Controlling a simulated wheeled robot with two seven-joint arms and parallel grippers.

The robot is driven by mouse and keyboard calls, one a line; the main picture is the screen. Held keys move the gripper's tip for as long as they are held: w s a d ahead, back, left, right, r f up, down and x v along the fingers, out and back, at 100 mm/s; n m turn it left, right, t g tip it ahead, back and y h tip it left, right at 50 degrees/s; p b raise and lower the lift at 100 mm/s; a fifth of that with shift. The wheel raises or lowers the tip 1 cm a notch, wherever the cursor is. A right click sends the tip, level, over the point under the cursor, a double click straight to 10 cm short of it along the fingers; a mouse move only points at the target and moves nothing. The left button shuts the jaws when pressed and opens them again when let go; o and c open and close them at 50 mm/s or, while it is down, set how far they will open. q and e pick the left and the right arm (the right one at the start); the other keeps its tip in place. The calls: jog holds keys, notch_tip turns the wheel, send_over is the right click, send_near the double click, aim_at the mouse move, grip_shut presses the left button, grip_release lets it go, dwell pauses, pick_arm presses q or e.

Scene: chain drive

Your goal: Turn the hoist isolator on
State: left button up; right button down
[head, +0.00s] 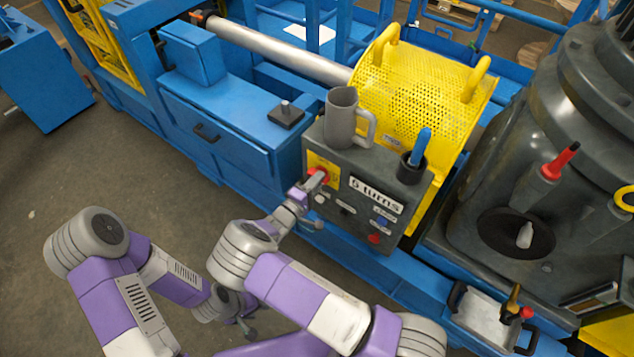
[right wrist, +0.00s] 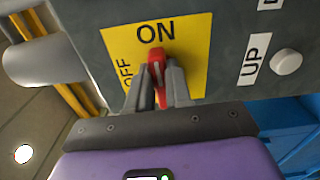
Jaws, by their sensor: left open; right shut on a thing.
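The hoist isolator is a red handle (right wrist: 157,72) on a yellow plate (right wrist: 192,62) marked ON at the top and OFF at the left. In the right wrist view the handle stands nearly upright, its upper end just below the word ON. My right gripper (right wrist: 158,88) is shut on the handle, a finger on each side. In the head view the right gripper (head: 311,186) reaches the left part of the grey control box (head: 335,152) and partly hides the handle. My left gripper (head: 248,330) is open and empty, low over the floor.
A grey jug (head: 341,118) and a dark cup (head: 411,166) with a blue-handled tool stand on the box. UP button (right wrist: 287,62) is right of the plate. A yellow perforated guard (head: 420,95) stands behind; a blue drawer bench (head: 225,125) is left. Floor at left is clear.

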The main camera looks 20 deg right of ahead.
jog(key=shift+d+r+m, duration=0.1)
jog(key=shift+r+m, duration=0.05)
jog(key=shift+m, duration=0.15)
dwell(0.4)
jog(key=c, duration=1)
grip_release()
jog(key=shift+w, duration=0.1)
jog(key=shift+c, duration=0.2)
jog(key=p+v, duration=0.1)
jog(key=v, duration=0.6)
jog(key=shift+s+a, duration=0.2)
jog(key=shift+a, duration=0.05)
